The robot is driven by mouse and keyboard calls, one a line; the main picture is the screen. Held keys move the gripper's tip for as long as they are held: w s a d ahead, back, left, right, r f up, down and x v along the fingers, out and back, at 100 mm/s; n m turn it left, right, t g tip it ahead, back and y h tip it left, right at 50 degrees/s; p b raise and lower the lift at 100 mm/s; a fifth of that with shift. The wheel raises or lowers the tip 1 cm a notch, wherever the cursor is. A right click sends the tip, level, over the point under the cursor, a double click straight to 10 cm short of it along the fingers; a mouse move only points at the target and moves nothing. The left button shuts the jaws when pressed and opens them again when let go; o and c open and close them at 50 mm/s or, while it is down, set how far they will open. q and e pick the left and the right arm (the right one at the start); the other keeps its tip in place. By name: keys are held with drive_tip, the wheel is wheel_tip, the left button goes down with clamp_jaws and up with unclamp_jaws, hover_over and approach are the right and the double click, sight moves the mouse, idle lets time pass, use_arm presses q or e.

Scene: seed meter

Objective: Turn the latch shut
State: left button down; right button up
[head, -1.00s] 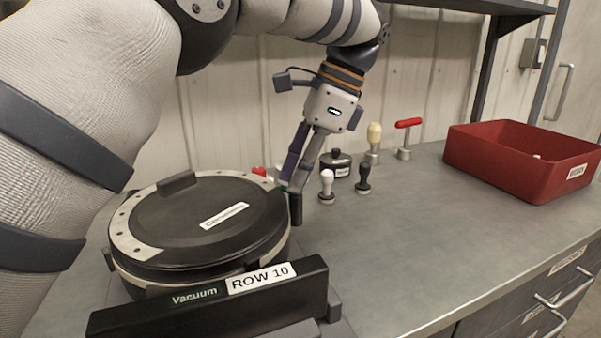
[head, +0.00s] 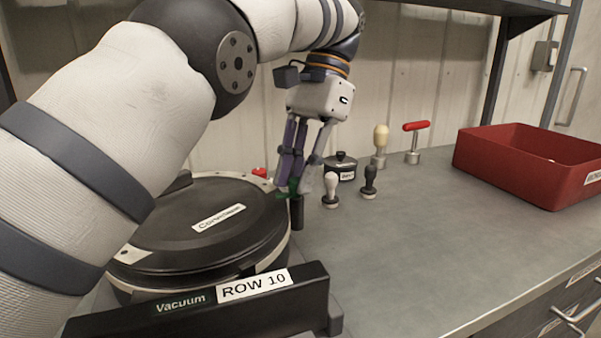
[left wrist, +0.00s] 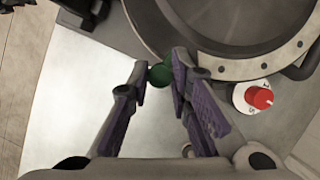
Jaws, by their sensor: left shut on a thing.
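The seed meter (head: 165,225) is a round black housing with a pale, hole-dotted rim, on the bench at the left in the head view. Its edge also shows in the left wrist view (left wrist: 215,62). A green latch knob (left wrist: 160,76) sits beside the rim, between my left fingertips. It shows as a small green patch in the head view (head: 292,187). My left gripper (head: 293,188) points down at the housing's right edge, shut on the green knob. A dark post (head: 297,211) stands just below the fingertips. My right gripper is not in view.
A red knob (left wrist: 260,97) on a white dial is right of my fingers in the wrist view. Small stamp-like tools (head: 369,181) and a lidded black pot (head: 341,163) stand behind. A red bin (head: 524,178) is at the right. The bench's front right (head: 420,250) is clear.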

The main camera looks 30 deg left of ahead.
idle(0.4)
use_arm(q)
drive_tip(key=c, duration=1.5)
unclamp_jaws()
drive_tip(key=shift+s, duration=0.1)
drive_tip(key=shift+o, duration=0.2)
